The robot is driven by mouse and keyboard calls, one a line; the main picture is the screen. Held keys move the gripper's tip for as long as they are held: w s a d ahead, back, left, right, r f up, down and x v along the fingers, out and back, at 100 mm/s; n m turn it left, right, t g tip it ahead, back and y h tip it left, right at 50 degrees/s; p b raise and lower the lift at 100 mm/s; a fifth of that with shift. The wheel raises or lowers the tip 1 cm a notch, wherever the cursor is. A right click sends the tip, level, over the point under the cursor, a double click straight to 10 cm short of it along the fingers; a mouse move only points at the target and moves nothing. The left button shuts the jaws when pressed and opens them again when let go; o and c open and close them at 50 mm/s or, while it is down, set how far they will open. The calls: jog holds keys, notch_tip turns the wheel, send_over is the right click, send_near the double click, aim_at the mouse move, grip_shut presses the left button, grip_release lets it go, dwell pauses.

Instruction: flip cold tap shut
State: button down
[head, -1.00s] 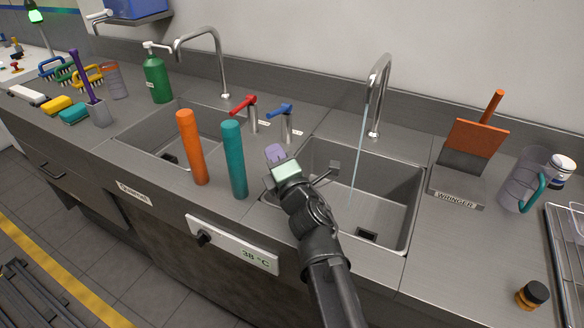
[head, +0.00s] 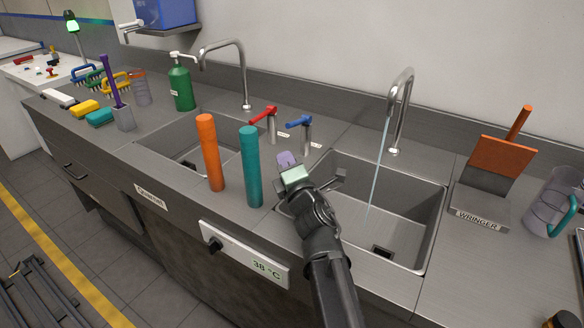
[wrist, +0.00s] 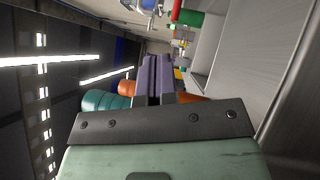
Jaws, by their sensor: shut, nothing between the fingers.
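The cold tap is the steel post with a blue lever (head: 299,122), standing on the counter between the two sinks. Its lever points left and slightly down in the head view. A red-levered tap (head: 263,114) stands just left of it. Water (head: 379,165) runs from the tall right spout (head: 401,100) into the right sink (head: 425,205). My gripper (head: 287,160) is shut and empty, in front of and below the blue lever in the picture, apart from it. Its purple fingers show together in the wrist view (wrist: 158,78). I cannot make out the blue lever there.
An orange cylinder (head: 209,150) and a teal cylinder (head: 250,165) stand upright close left of my gripper. A green soap bottle (head: 181,86) stands behind the left sink (head: 180,150). A wringer (head: 480,205) is right of the right sink.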

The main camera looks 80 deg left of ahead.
aim_at(298, 123)
jog(key=w+a+r+p, duration=0.1)
jog(key=a+r, duration=0.1)
jog(key=a, duration=0.5)
jog(key=shift+w+p, duration=0.2)
jog(key=shift+p, duration=0.2)
jog(key=shift+r, duration=0.2)
jog(key=shift+a+r+p, duration=0.1)
jog(key=shift+r+p, duration=0.15)
jog(key=shift+p, duration=0.1)
